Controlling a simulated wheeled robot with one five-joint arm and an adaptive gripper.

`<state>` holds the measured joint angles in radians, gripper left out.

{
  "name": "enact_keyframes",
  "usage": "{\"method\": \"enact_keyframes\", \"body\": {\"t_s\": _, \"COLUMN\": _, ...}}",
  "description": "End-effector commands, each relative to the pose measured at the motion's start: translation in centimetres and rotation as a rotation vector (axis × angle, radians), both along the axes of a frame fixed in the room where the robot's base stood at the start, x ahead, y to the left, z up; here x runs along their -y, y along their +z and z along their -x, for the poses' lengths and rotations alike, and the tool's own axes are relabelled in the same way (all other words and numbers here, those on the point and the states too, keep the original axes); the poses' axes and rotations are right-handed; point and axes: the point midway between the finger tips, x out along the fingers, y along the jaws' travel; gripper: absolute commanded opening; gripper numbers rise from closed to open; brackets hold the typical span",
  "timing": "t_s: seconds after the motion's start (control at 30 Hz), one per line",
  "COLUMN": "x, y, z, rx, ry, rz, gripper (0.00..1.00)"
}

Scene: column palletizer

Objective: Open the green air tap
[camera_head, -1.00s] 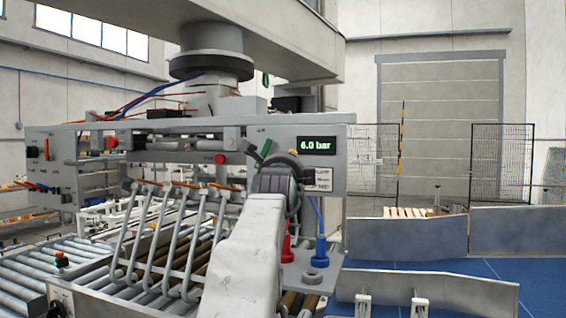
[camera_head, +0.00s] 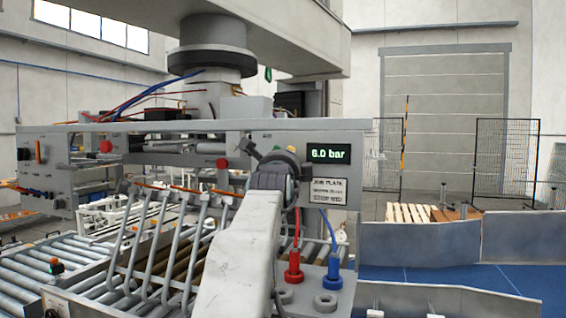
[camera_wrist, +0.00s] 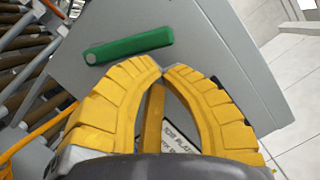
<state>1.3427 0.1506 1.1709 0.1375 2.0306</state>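The green air tap handle (camera_wrist: 135,45) shows in the wrist view on a grey panel (camera_wrist: 205,40). It is a flat bar lying nearly across the picture, with a round pivot at its left end. My gripper (camera_wrist: 166,71) has yellow ribbed fingers whose tips meet just below the handle's right end. It looks shut with nothing between the tips, and appears apart from the handle. In the head view my arm hides most of the gripper, and I cannot make out the handle. The pressure display (camera_head: 328,154) on the panel reads 6.0 bar.
A label plate (camera_head: 328,191) sits below the display. Red (camera_head: 293,268) and blue (camera_head: 332,270) hose fittings stand right of my arm. A red button (camera_head: 221,163) is on the panel. Rollers (camera_head: 40,262) and slanted bars lie left; a low grey barrier (camera_head: 420,244) stands right.

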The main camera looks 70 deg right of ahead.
Motion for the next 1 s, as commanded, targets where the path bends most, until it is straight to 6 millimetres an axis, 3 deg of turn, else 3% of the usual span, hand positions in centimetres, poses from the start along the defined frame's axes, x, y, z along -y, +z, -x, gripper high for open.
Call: {"method": "enact_keyframes", "body": {"t_s": 1.0, "x": -0.74, "y": 0.83, "z": -0.13, "rx": -0.100, "ry": -0.004, "rz": 0.000, "gripper": 0.00}}
